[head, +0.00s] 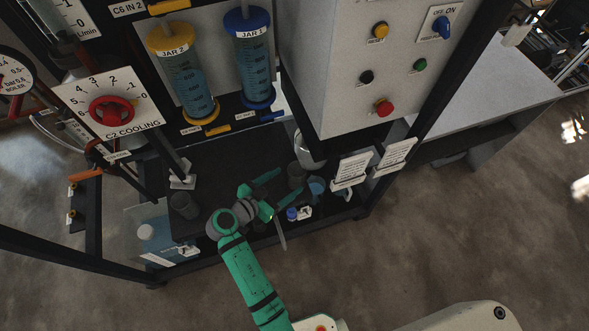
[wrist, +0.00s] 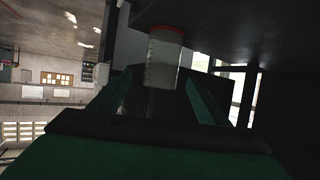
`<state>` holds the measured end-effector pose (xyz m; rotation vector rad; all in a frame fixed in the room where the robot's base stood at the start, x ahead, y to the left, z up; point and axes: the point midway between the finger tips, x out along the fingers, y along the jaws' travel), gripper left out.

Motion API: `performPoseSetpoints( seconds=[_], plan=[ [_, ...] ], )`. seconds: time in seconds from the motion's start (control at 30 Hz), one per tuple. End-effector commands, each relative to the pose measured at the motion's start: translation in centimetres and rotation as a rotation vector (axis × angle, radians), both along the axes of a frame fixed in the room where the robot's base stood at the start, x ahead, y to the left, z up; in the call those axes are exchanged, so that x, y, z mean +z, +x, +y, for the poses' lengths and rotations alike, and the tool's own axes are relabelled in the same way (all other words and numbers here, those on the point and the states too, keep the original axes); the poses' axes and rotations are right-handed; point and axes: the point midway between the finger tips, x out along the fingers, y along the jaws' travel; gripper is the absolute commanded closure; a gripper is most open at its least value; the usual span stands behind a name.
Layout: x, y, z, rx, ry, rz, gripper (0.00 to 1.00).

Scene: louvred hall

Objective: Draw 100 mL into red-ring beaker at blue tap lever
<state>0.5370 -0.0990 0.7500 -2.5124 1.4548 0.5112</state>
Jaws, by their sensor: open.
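The red-ring beaker (wrist: 163,58) is a pale cylinder with a red band at its top in the wrist view. It lies beyond and between the fingers of my gripper (wrist: 160,95), which is open and empty. I cannot pick out the red ring in the head view. There, my gripper (head: 288,182) reaches low over the dark bench, with both green fingers spread. The blue tap lever (head: 272,117) is below the blue-capped JAR 1 (head: 254,62), above and behind my gripper.
Yellow-capped JAR 2 (head: 183,75) has a yellow lever (head: 217,128). Dark cups (head: 295,172) (head: 185,205), a blue cup (head: 317,187) and a blue-capped bottle (head: 292,213) stand near my gripper. A control box (head: 350,90) overhangs at the right. Open floor lies in front.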

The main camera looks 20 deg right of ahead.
Motion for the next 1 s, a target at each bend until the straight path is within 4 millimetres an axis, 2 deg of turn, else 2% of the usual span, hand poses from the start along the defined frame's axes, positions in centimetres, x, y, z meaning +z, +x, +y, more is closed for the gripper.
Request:
performPoseSetpoints(
  seconds=[0.33, 0.57, 0.9, 1.0],
  plan=[
    [-1.4, 2.2, -3.2, -0.009, -0.003, -0.007, 0.3],
    [-1.9, 2.8, -4.7, -0.013, -0.002, -0.007, 0.3],
    [-3.5, 4.8, -8.2, -0.014, -0.002, -0.007, 0.3],
    [-3.7, 5.1, -8.6, -0.013, -0.002, -0.007, 0.3]
  ],
)
